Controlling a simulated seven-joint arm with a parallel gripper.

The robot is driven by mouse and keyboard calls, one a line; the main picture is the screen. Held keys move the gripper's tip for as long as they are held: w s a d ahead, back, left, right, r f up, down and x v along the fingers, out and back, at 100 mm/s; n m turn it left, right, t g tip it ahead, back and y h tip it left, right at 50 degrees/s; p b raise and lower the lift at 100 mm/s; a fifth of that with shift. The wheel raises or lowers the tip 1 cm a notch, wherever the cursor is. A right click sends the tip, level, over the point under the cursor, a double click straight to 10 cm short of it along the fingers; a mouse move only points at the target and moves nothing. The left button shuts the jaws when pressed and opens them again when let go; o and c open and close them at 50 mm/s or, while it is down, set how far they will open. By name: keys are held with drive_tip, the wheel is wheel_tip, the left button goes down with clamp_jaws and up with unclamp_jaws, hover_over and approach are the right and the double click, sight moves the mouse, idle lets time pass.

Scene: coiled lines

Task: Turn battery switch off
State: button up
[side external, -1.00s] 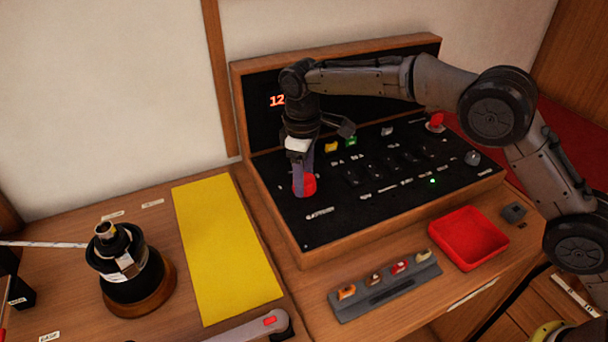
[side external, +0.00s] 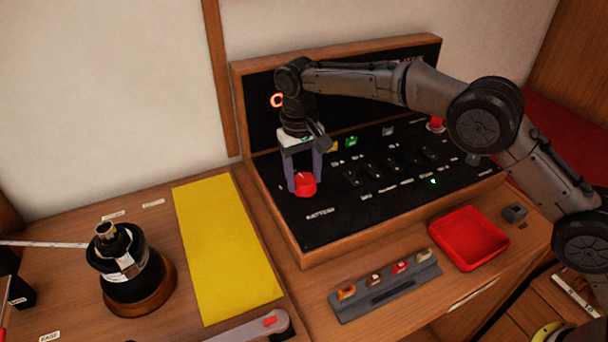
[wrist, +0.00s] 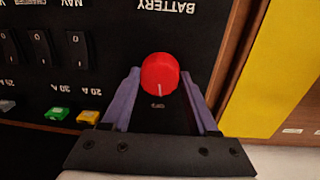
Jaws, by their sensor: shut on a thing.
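The battery switch is a round red knob (side external: 306,184) at the left front of the black panel, by the BATTERY label. In the wrist view the knob (wrist: 160,72) has a white mark pointing down to the small label that reads OFF (wrist: 157,105). My gripper (side external: 304,182) points down at the knob, with one purple finger on each side. In the wrist view my gripper's fingers (wrist: 161,84) flank the knob and are shut on it. The red display (side external: 277,100) shows a 0, partly hidden by my wrist.
Black rocker switches (side external: 372,170) and yellow and green pieces (side external: 351,141) are right of the knob. A green light (side external: 433,181) is lit. A red tray (side external: 468,238) and a grey fuse holder (side external: 385,288) lie in front. A yellow sheet (side external: 227,250) lies left.

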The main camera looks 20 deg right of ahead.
sight(302, 179)
drive_tip(key=shift+m, duration=0.9)
drive_tip(key=shift+r, duration=0.1)
drive_tip(key=o, duration=1.4)
drive_tip(key=r, duration=0.7)
drive_tip(key=shift+w+a+r, duration=0.1)
drive_tip(key=shift+a+r, duration=0.1)
